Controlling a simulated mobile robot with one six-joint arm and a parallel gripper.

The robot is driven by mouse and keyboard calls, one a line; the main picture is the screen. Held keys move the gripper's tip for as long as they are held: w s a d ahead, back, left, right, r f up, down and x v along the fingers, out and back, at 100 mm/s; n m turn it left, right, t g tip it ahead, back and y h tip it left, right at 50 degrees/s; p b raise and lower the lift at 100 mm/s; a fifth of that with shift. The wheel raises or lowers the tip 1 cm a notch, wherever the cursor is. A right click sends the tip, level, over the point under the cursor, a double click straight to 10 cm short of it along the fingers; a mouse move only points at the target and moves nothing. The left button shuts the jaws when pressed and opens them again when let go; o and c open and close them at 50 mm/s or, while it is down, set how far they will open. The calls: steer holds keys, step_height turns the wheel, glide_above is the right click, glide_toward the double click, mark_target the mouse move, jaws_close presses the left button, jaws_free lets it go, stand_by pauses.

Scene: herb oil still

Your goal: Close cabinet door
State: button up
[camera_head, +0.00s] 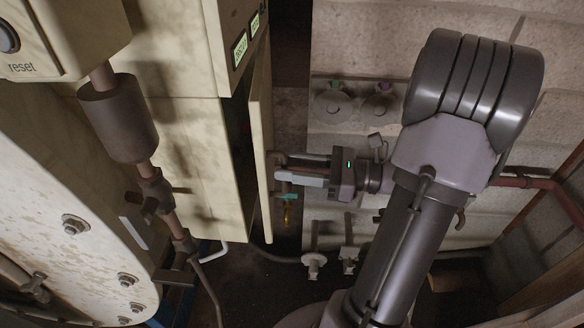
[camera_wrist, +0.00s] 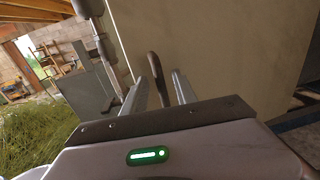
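The cabinet (camera_head: 205,150) is cream coloured and stands left of centre in the head view. Its door (camera_head: 258,150) shows nearly edge-on and stands ajar, with a dark gap between it and the cabinet body. My gripper (camera_head: 279,170) is at the door's outer face, pointing left. In the wrist view the door panel (camera_wrist: 225,45) fills the upper right. A dark door handle (camera_wrist: 157,75) lies between the two fingers of my gripper (camera_wrist: 160,88). The fingers are apart, with gaps beside the handle; firm contact does not show.
A metal pipe with a brown cylinder (camera_head: 118,120) stands in front of the cabinet at left. A stone wall (camera_head: 345,120) with several taps is behind my arm. A red-brown pipe (camera_head: 545,184) runs at right. A hose (camera_head: 270,254) lies low near the cabinet base.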

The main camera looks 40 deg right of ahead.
jaws_close()
stand_by(1.4)
